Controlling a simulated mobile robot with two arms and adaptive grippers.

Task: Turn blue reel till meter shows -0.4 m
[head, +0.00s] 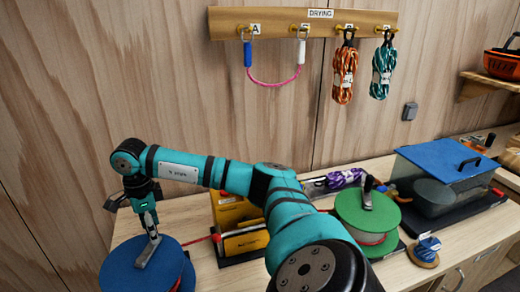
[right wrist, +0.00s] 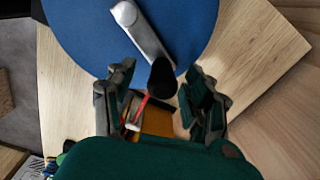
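The blue reel (head: 140,268) lies flat at the lower left of the bench, partly cut off by the picture's edge. In the right wrist view its blue disc (right wrist: 85,25) fills the top. A grey crank arm (right wrist: 140,28) lies across the disc and bears a black knob (right wrist: 164,80). My right gripper (right wrist: 160,98) is open, with one finger on each side of the knob and gaps between. In the head view my right gripper (head: 150,222) points down at the crank. No readable meter figure shows. My left gripper is out of view.
A yellow block (head: 242,242) stands right of the reel, with a red line running to it. A green reel (head: 362,222) stands farther right, beyond my arm. A blue-lidded box (head: 448,160) is at the right. Ropes hang from the drying rack (head: 290,23).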

